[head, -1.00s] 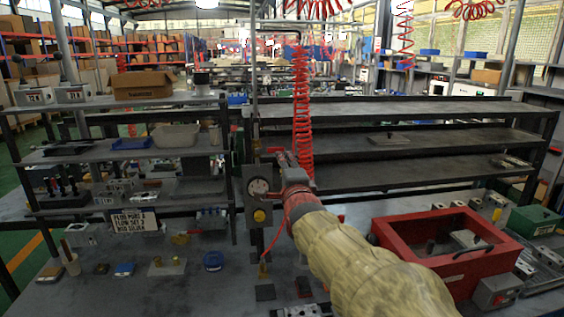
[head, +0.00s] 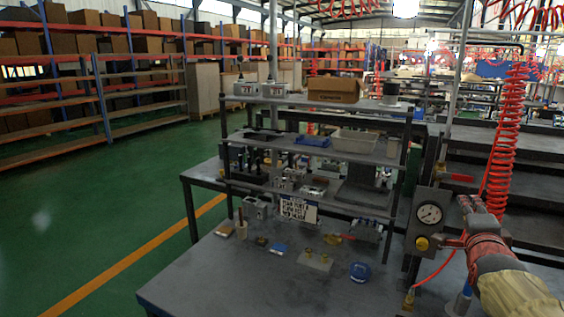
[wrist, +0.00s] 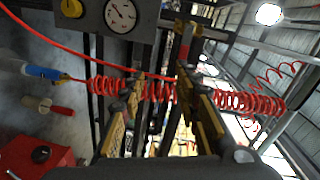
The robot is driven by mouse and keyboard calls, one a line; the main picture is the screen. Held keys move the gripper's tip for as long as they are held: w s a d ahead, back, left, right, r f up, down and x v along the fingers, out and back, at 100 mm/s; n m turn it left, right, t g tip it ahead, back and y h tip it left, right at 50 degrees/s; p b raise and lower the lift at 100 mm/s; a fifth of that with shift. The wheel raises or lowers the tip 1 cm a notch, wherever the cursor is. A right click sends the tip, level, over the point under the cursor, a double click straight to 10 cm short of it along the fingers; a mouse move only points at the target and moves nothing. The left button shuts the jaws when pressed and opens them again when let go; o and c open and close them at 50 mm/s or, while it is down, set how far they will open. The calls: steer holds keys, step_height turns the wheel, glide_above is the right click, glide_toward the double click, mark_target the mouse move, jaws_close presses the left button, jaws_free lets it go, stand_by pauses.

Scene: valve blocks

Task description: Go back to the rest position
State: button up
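My gripper (head: 472,207) shows at the right of the head view, at the end of my arm with its beige sleeve. It is raised beside a gauge panel (head: 428,220) with a round dial and a yellow knob. In the wrist view its two yellow-and-black fingers (wrist: 160,90) stand apart with nothing held between them. The gauge panel also shows at the top of the wrist view (wrist: 118,17).
A grey workbench (head: 215,270) carries a blue round dish (head: 360,271) and a brass-fitted plate (head: 315,261). A shelf rack (head: 300,150) stands on it. A red coiled hose (head: 503,140) hangs near my gripper. Green floor (head: 60,220) is open at left.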

steer(key=s+a+f+n+g+y, duration=0.25)
steer(key=s+a+f+n, duration=0.2)
steer(key=f, duration=0.35)
steer(key=s+a+f+n+g+y, duration=0.2)
steer(key=s+a+f+n+g, duration=0.1)
steer(key=s+a+f+n, duration=0.25)
steer(key=s+a+f+n+g+y+p, duration=0.1)
steer(key=s+a+n+y, duration=0.1)
steer(key=s+a+n, duration=0.4)
steer(key=s+a+f+n+g+y+p, duration=0.1)
steer(key=s+a+n, duration=0.4)
steer(key=a, duration=0.9)
steer(key=s+f+g+y, duration=0.1)
steer(key=s, duration=0.1)
steer(key=shift+s+a+n+p, duration=0.25)
steer(key=shift+s+n+p, duration=0.05)
steer(key=shift+n, duration=0.1)
